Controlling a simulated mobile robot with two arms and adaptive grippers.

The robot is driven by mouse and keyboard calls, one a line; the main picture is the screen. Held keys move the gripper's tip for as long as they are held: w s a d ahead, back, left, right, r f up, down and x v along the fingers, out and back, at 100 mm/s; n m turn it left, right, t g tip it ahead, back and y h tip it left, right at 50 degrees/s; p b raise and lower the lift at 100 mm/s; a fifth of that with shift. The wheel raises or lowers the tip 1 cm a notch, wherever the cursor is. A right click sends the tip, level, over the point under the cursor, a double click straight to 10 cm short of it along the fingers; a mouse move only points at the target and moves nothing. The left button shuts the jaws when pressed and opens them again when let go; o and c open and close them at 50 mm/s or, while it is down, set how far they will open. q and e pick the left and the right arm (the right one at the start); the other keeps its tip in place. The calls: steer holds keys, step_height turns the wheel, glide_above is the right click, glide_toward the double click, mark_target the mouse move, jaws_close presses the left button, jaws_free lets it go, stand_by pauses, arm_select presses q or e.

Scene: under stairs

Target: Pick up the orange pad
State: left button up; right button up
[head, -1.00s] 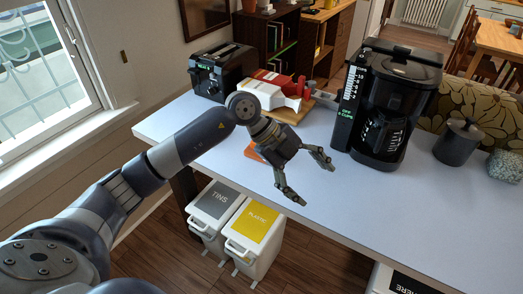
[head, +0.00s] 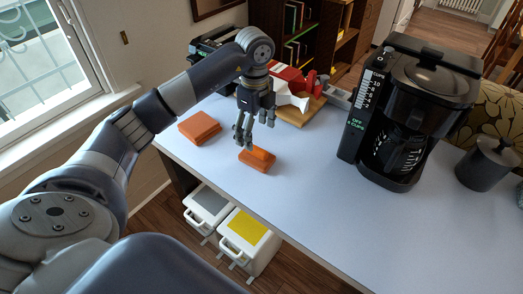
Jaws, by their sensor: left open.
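Two orange pads lie on the pale table. One orange pad (head: 199,127) lies at the left near the table's edge. The other orange pad (head: 259,161) lies to its right, nearer the front edge. My left gripper (head: 257,134) points down, just above and behind the right-hand pad in the picture, with its fingers open and nothing between them. I cannot tell whether a fingertip touches that pad. My right gripper is not in view.
A black coffee maker (head: 410,115) stands to the right, with a dark canister (head: 486,165) beyond it. A red and white appliance (head: 290,85) on a wooden board and a black toaster (head: 207,45) stand behind my gripper. Two bins (head: 243,236) stand below the table's edge. The table's middle is clear.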

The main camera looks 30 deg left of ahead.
mark_target(257, 149)
arm_select(q)
steer(key=f, duration=0.3)
steer(key=shift+s+p, duration=0.3)
steer(key=shift+s, duration=0.05)
steer(key=shift+w+f, duration=0.1)
steer(key=shift+f, duration=0.15)
steer(key=f+p, duration=0.1)
steer(key=f, duration=0.1)
steer(key=f+p, duration=0.1)
steer(key=f, duration=0.1)
steer(key=shift+w+d+f, duration=0.1)
steer(key=shift+d+f, duration=0.1)
steer(key=shift+f, duration=0.25)
steer(key=c, duration=1.2)
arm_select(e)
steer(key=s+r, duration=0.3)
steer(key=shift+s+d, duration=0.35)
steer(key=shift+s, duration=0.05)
